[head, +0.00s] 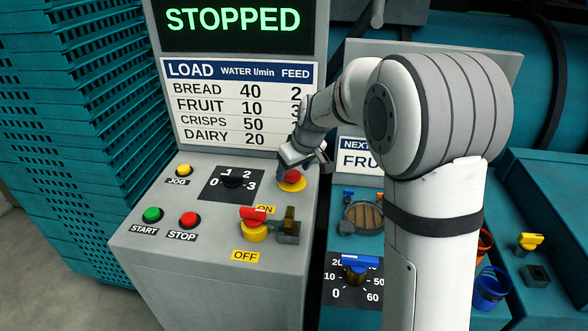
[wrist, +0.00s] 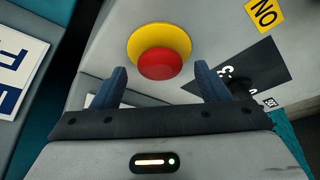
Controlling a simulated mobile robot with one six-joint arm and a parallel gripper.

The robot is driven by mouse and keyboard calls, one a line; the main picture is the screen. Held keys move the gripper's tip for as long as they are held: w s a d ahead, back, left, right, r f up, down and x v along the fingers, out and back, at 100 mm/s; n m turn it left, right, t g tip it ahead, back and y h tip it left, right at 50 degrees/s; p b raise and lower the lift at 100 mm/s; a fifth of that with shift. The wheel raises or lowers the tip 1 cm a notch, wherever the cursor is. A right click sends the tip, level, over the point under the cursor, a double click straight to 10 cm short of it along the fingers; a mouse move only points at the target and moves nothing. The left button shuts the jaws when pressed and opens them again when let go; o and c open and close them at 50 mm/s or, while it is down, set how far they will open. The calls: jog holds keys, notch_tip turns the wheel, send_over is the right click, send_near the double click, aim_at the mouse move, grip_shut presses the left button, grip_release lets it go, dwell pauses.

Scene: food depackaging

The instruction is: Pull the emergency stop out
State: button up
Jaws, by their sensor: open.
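The emergency stop is a red mushroom button (wrist: 160,64) on a yellow round base (wrist: 160,40), on the sloping grey control panel (head: 205,255). In the head view the red button (head: 291,175) sits at the panel's upper right, partly hidden by my gripper (head: 306,163). In the wrist view my gripper (wrist: 162,85) is open and empty. Its two dark blue fingers stand left and right of the button's near side, apart from it. I cannot tell the exact gap in depth.
A black dial (head: 233,182) lies left of the stop. A red-and-yellow ON/OFF switch (head: 254,225) is below it, with START (head: 152,215) and STOP (head: 188,219) buttons at left. The screen (head: 234,20) reads STOPPED. Teal crates (head: 85,130) stand stacked at left.

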jog(key=shift+w+a+f, duration=0.1)
jog(key=shift+w+f, duration=0.05)
jog(key=shift+f, duration=0.2)
jog(key=shift+c, duration=0.5)
jog(key=c, duration=1.3)
jog(key=shift+r, duration=0.65)
jog(key=o, duration=1.4)
jog(key=v, duration=0.8)
jog(key=shift+b, duration=0.3)
